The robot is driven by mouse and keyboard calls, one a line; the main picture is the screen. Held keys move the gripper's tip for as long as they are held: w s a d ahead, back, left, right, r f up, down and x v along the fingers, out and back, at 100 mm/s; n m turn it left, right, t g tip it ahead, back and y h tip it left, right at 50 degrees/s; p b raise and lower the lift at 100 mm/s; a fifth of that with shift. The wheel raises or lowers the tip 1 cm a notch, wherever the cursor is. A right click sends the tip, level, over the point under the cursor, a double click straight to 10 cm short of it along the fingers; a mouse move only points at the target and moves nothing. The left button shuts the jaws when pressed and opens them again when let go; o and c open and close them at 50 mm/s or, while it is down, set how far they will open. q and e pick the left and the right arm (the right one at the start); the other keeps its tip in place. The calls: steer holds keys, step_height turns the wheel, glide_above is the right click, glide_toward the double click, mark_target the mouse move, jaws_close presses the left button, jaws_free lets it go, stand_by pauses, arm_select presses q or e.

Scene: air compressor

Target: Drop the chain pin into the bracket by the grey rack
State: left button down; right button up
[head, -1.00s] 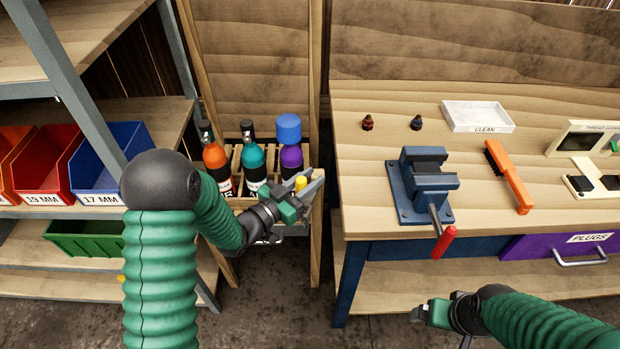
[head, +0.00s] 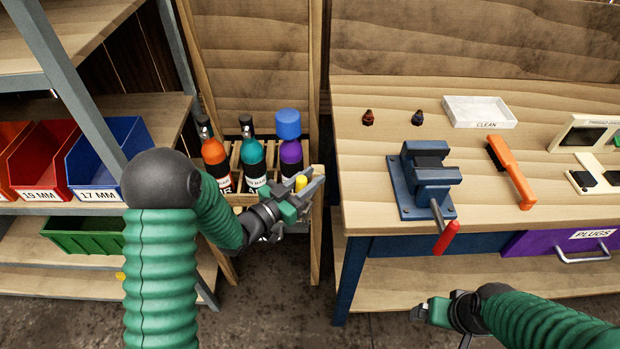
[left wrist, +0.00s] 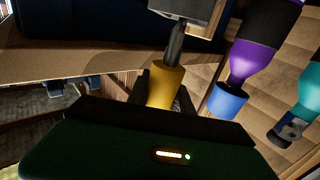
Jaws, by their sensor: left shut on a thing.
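My left gripper (head: 308,194) is shut on a yellow-headed pin (head: 300,183), in front of the bottle rack. The left wrist view shows the pin's yellow head (left wrist: 166,84) close to the gripper, with a dark shaft beyond it pointing to a grey block (left wrist: 188,8). I cannot tell whether the shaft touches that block. The grey-posted rack (head: 75,85) stands at the left in the head view. I cannot make out the bracket for certain. A small yellow thing (head: 120,275) shows by the rack's lower shelf. My right gripper (head: 430,312) is low in front of the bench; its jaws are unclear.
A wooden bottle rack (head: 238,160) holds orange, teal and purple bottles close behind my left gripper. The workbench (head: 365,230) carries a blue vise (head: 425,180), an orange brush (head: 510,172) and a white tray (head: 480,111). Coloured bins (head: 110,160) sit on the grey rack.

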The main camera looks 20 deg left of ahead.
arm_select(q)
steer(key=shift+f+b, duration=0.75)
steer(key=shift+f, duration=0.1)
steer(key=shift+f+b, duration=0.7)
steer(key=shift+f, duration=0.15)
steer(key=shift+f, duration=0.2)
steer(key=c, duration=1.1)
jaws_free()
steer(key=shift+o, duration=0.2)
